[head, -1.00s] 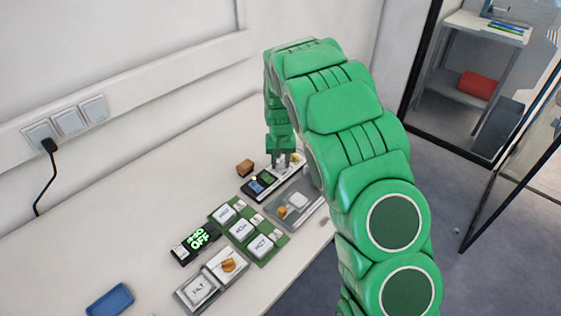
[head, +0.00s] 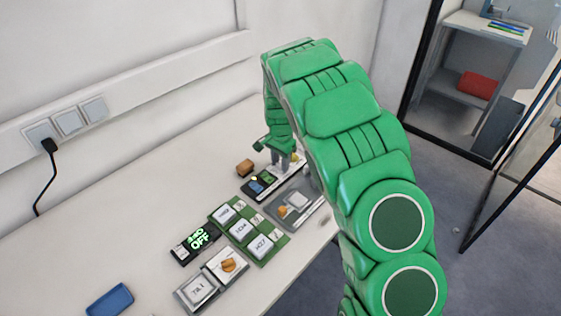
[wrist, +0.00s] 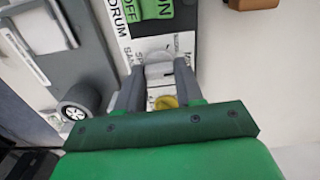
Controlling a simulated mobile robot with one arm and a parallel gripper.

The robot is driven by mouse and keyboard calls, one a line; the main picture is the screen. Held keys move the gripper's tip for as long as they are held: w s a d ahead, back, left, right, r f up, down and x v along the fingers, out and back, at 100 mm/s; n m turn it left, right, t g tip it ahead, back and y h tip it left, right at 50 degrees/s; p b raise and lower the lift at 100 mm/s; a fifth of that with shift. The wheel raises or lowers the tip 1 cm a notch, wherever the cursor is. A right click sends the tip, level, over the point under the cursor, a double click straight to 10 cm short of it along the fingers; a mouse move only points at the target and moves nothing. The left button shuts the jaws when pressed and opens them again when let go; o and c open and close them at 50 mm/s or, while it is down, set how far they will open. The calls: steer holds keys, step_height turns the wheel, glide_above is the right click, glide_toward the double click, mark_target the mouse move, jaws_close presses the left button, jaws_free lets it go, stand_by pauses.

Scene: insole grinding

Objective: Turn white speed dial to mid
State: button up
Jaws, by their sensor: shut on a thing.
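The white speed dial (wrist: 158,66) sits between my fingertips in the wrist view, on the white labelled strip of a black control panel (head: 250,193). My gripper (wrist: 158,74) is shut on the dial, one grey finger on each side. In the head view my gripper (head: 282,164) points down at the panel's far end, where the fingers hide the dial. A yellow knob (wrist: 166,102) lies just behind the dial, between the fingers. The dial's pointer and exact setting are too small to read.
Green switches (wrist: 155,8) marked OFF and ON sit on the panel. A grey unit (head: 310,212) is beside it, and a brown block (head: 245,168) on the other side. Green boards with white keys (head: 240,230) are nearer. A blue tray (head: 110,300) lies at the front left.

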mark_target(280, 164)
steer(key=shift+r, duration=0.1)
stand_by(0.3)
steer(key=o, duration=1)
steer(key=shift+o, duration=0.2)
steer(key=shift+r, duration=0.1)
step_height(280, 164, up, 7)
steer(key=shift+r, duration=0.2)
